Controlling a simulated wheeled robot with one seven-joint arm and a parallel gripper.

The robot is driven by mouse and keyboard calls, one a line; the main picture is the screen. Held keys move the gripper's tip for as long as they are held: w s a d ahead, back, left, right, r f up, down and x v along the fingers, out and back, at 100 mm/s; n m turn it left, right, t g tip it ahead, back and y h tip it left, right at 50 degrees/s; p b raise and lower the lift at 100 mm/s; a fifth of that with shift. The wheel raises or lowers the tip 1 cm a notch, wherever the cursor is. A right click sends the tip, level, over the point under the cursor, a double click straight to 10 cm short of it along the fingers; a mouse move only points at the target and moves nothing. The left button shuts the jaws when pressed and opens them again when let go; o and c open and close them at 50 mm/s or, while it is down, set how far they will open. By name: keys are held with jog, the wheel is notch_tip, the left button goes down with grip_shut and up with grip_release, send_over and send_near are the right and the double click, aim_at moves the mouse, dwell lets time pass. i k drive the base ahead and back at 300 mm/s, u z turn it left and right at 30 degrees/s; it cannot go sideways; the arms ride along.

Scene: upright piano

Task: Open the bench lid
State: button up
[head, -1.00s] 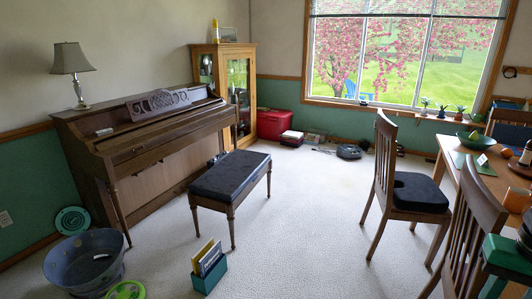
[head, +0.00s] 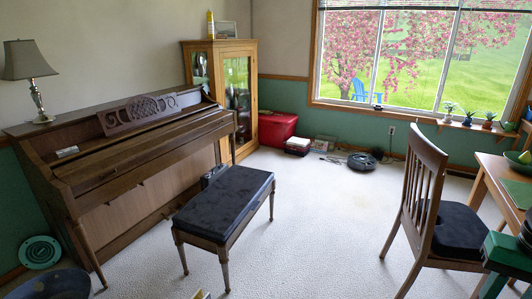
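The piano bench (head: 225,203) stands on the carpet in front of the piano, left of the middle of the head view. It has a dark padded lid and brown wooden legs. The lid lies flat and closed on the frame. A green and black part of my own arm shows at the lower right edge. My gripper is not in view, and nothing of mine touches the bench.
The upright piano (head: 130,165) stands along the left wall behind the bench. A wooden chair (head: 425,210) and a table (head: 495,185) stand at the right. A round black robot vacuum (head: 362,162) lies far back. Open carpet (head: 320,225) lies between bench and chair.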

aim_at(214, 214)
jog(key=i, duration=2.9)
jog(key=u, duration=0.9)
